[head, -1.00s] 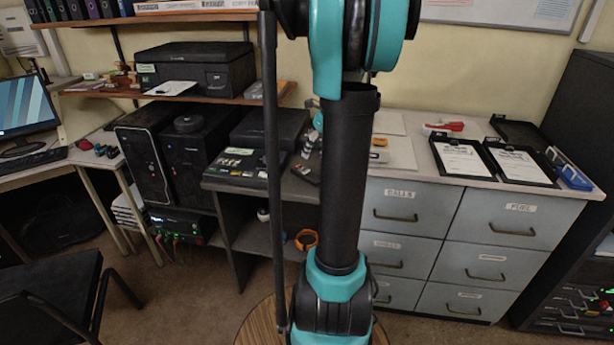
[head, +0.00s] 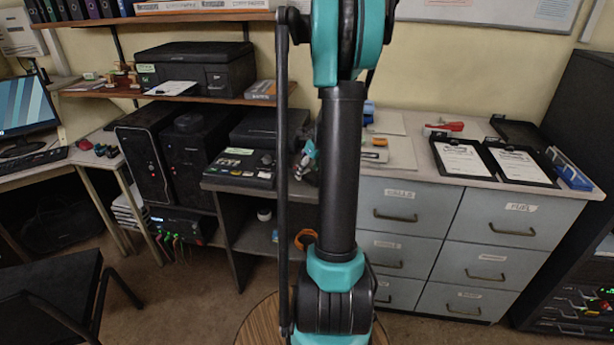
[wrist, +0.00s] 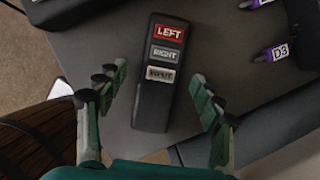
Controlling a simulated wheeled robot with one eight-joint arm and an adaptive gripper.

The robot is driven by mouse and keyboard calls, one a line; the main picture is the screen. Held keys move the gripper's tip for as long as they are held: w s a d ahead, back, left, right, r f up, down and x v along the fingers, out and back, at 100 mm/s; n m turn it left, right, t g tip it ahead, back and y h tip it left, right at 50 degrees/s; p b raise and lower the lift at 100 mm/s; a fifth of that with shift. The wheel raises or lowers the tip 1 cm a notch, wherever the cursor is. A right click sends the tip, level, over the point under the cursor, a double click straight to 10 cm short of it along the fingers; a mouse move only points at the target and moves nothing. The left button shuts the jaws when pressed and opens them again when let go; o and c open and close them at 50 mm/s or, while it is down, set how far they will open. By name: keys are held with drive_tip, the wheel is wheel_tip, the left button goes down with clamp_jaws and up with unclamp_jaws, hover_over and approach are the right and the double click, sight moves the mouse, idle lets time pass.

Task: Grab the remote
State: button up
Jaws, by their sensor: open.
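The remote (wrist: 153,110) is a long black handset with red LEFT, grey RIGHT and white INPUT labels. It lies on the dark grey surface in the middle of the wrist view. My gripper (wrist: 158,75) is open, with one green finger at each side of the remote in the picture and no clear contact. In the head view, my gripper (head: 309,158) is partly hidden behind my arm, above the dark desk, and I cannot make out the remote there.
Purple-tipped black items, one marked D3 (wrist: 276,51), lie right of the remote. A black console box (head: 238,167) stands left of my gripper on the desk. Black trays with papers (head: 462,160) lie on the drawer cabinet at right. An orange ring (head: 305,239) sits below.

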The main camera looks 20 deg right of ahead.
drive_tip(key=c, duration=1.3)
